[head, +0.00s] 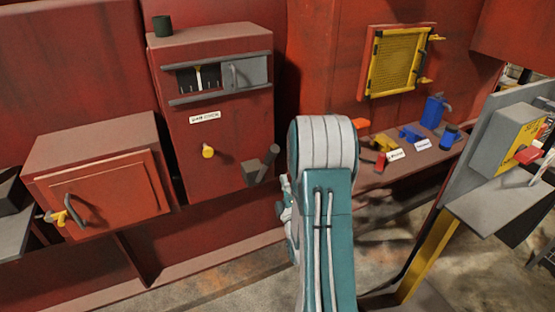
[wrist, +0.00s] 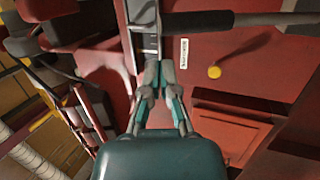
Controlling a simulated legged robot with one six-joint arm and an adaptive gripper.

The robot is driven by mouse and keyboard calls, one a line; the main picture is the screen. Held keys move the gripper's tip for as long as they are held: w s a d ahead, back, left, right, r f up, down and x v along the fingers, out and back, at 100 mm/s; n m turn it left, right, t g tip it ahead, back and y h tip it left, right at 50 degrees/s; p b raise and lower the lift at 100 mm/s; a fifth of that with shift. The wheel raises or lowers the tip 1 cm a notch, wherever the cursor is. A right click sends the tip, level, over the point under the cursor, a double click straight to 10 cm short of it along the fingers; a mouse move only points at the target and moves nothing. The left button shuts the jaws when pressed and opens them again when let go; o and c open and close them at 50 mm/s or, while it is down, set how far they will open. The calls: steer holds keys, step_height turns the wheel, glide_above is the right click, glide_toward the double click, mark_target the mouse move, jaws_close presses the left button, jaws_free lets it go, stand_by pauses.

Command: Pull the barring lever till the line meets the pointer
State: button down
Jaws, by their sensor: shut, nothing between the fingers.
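The barring lever, seen as a dark grip (head: 268,162), stands at the lower right of the red cabinet (head: 228,150) in the head view. A dark bar, apparently this lever (wrist: 225,19), crosses the top of the wrist view. The cabinet's window (head: 198,77) shows a pale upright mark and small scale marks; I cannot tell how far the line is from the pointer. My gripper (wrist: 158,68) is shut and empty, its fingertips just below the bar's end in the wrist view. In the head view my arm hides most of it.
A grey sliding cover (head: 247,72) fills the window's right half. A yellow knob (head: 208,151) sits below the label. An orange-red box with a handle (head: 105,190) is at left. A shelf (head: 425,165) with blue and red items and a grey panel (head: 490,130) stand at right.

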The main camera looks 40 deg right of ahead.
mark_target(276, 152)
steer(key=x, duration=0.7)
steer(key=shift+w+d, duration=0.15)
steer(key=shift+w, duration=0.2)
steer(key=shift+w+r, duration=0.1)
steer(key=shift+r, duration=0.05)
steer(key=shift+w+d+r, duration=0.1)
steer(key=shift+w+r, duration=0.3)
steer(key=w+r+g, duration=0.1)
steer(key=w, duration=0.1)
steer(key=w+d+r+g+y, duration=0.1)
steer(key=w+r, duration=0.1)
steer(key=w, duration=0.1)
steer(key=w+r+n+g, duration=0.1)
steer(key=w, duration=0.1)
steer(key=shift+w+d+r, duration=0.15)
steer(key=shift+w+d, duration=0.05)
steer(key=shift+d, duration=0.2)
steer(key=w+d+r+g+y, duration=0.1)
steer(key=w+r+g, duration=0.1)
steer(key=w, duration=0.6)
steer(key=shift+d, duration=0.35)
steer(key=shift+w+r, duration=0.15)
